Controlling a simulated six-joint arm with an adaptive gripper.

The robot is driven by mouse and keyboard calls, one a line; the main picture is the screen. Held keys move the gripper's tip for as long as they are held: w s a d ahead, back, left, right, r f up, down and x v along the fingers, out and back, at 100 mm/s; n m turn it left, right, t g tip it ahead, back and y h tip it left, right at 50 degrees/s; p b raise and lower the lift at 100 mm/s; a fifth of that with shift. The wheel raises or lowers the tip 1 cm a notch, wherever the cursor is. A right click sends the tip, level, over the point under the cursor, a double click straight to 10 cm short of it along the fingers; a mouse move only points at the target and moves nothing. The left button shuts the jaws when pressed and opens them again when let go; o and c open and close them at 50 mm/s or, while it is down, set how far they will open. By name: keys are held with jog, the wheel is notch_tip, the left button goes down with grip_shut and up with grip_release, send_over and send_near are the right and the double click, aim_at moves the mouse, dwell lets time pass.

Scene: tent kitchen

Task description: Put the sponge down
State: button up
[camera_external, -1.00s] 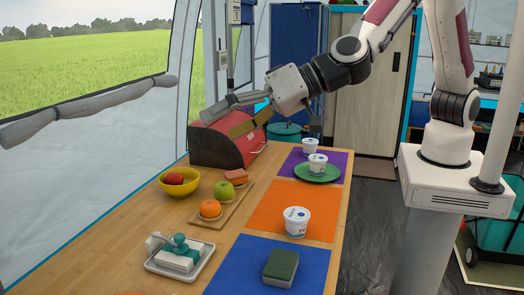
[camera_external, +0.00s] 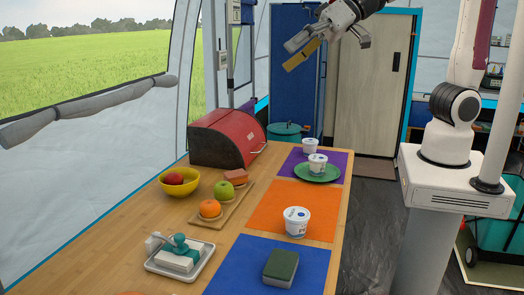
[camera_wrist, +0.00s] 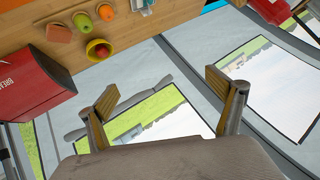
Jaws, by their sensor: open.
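A sponge with a green top and grey underside (camera_external: 281,268) lies flat on the blue mat (camera_external: 233,267) at the front of the table. Nothing touches it from above. My gripper (camera_external: 328,48) is high up at the top of the external view, beyond the far end of the table and well away from the sponge. Its fingers are spread apart and nothing is between them. In the wrist view the two fingers (camera_wrist: 163,98) are wide apart and empty. The sponge does not show in the wrist view.
A tray with a brush (camera_external: 180,262), a board with fruit (camera_external: 237,203), a yellow bowl (camera_external: 164,187) and a red bread box (camera_external: 233,137) stand at the left. White cups stand on the orange mat (camera_external: 268,207) and green plate (camera_external: 326,176), with another behind.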

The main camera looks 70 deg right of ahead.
jog(key=s+d+f+g+h, duration=0.1)
jog(key=s+d+f+h, duration=0.2)
jog(key=s+d, duration=0.8)
jog(key=s+d+f+g+h, duration=0.2)
jog(key=s+d+f+h, duration=0.1)
jog(key=s+d, duration=0.8)
jog(key=shift+s+d+f+m+g, duration=0.35)
jog(key=shift+d+f, duration=0.3)
jog(key=shift+d, duration=0.6)
jog(key=shift+w, duration=0.1)
